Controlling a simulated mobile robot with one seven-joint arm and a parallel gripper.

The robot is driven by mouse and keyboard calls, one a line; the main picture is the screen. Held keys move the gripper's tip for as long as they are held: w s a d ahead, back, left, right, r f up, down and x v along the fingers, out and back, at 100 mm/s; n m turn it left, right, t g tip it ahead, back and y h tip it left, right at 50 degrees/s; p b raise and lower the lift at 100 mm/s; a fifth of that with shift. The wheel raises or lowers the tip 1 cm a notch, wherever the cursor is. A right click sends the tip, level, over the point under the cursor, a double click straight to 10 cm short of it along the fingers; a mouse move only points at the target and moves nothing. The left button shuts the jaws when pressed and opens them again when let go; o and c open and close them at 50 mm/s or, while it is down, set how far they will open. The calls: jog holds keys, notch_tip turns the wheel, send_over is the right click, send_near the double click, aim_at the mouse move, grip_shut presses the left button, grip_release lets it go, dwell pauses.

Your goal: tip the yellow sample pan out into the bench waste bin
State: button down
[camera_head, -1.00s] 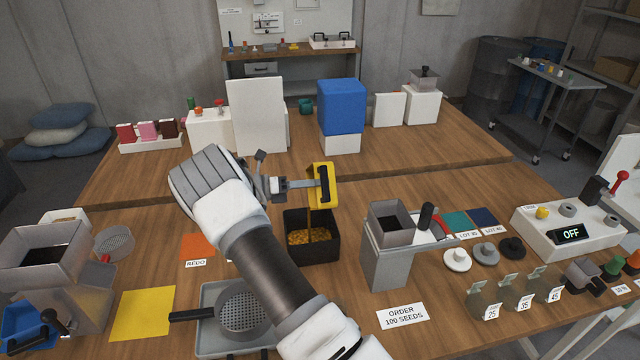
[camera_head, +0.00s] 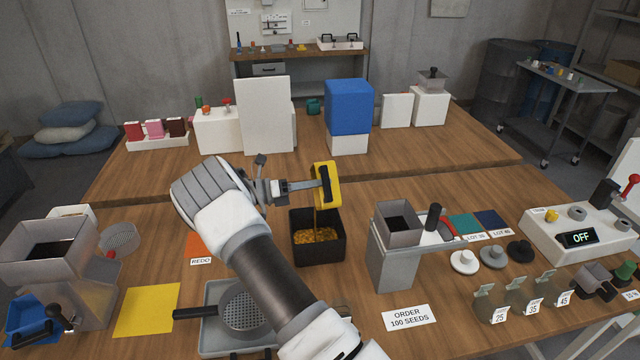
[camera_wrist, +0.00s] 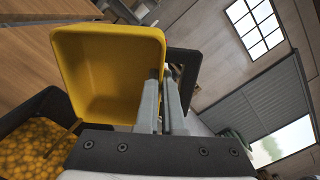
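The yellow sample pan (camera_head: 334,183) is tipped on its side above the black bench waste bin (camera_head: 341,246). My gripper (camera_head: 313,186) is shut on the pan's dark handle, which also shows in the wrist view (camera_wrist: 187,68). In the wrist view the inside of the pan (camera_wrist: 112,80) looks empty on the walls I can see. A thin yellow stream runs from the pan's lower edge down to the bin. Yellow seeds lie in the bin, and they also show in the wrist view (camera_wrist: 36,143).
A grey metal hopper (camera_head: 398,222) stands just right of the bin. A sieve pan (camera_head: 236,300) on a grey tray lies in front, partly behind my arm. A blue box (camera_head: 348,106) and a white panel (camera_head: 264,115) stand on the rear table.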

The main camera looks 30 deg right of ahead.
jog(key=shift+a, duration=0.15)
jog(key=shift+w+a+h+b, duration=0.15)
jog(key=shift+a+h+b, duration=0.3)
jog(key=shift+h+b, duration=0.1)
jog(key=shift+w+a+f+h+b, duration=0.1)
jog(key=shift+w+a+h+b, duration=0.05)
jog(key=shift+a+h+b, duration=0.4)
dwell(0.3)
